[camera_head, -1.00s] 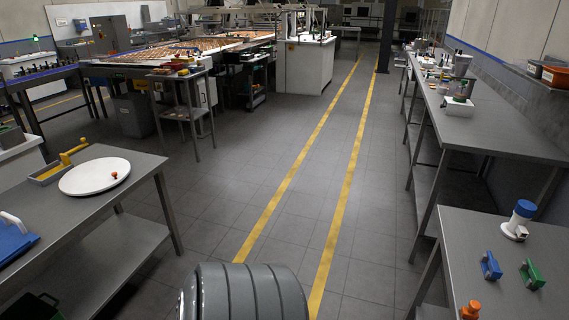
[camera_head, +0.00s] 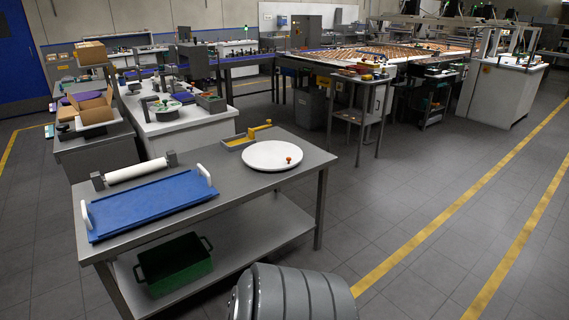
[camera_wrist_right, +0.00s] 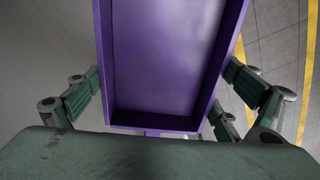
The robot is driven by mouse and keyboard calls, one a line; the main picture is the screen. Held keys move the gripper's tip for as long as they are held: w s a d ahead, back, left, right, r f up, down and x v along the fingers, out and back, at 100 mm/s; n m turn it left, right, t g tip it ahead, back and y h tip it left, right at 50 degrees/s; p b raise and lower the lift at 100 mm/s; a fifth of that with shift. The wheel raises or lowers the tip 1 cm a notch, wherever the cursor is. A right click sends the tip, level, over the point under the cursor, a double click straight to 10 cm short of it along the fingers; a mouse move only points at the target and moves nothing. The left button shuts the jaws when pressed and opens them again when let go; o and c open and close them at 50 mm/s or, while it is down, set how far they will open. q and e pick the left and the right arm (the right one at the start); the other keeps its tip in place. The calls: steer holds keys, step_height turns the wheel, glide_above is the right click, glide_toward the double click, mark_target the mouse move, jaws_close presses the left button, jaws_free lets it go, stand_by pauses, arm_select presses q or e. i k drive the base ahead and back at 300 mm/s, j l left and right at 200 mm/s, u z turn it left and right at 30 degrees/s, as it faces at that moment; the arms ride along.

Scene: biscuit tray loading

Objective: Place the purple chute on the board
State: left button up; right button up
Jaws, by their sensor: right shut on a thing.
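The purple chute (camera_wrist_right: 165,60) is an open trough with raised side walls, seen large in the right wrist view. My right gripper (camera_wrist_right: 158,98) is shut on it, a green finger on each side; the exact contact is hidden. In the head view neither gripper nor the chute shows. On the near grey table (camera_head: 265,183) lies a round white board (camera_head: 262,156) with a small orange knob near its right edge. Left of it on the same table is a flat blue tray (camera_head: 150,206) with white handles. Which of these counts as the board, I cannot tell.
A white roller (camera_head: 140,172) lies behind the blue tray, and a small grey tray with a yellow handle (camera_head: 250,134) sits behind the round board. A green crate (camera_head: 175,264) is on the lower shelf. Open floor with yellow lines lies to the right.

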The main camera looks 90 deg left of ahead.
mark_target(144, 202)
steer(key=j+u, duration=0.1)
steer(key=u, duration=1.35)
steer(key=j+u, duration=0.25)
steer(key=u, duration=0.25)
steer(key=i+j+u, duration=0.15)
steer(key=u, duration=0.35)
steer(key=i+j+u, duration=0.15)
steer(key=u, duration=0.35)
steer(key=i+j+u, duration=0.2)
steer(key=u, duration=0.25)
steer(key=i+j+u, duration=0.15)
steer(key=i+u, duration=0.15)
steer(key=i, duration=0.2)
steer(key=i+u, duration=0.35)
steer(key=i, duration=0.7)
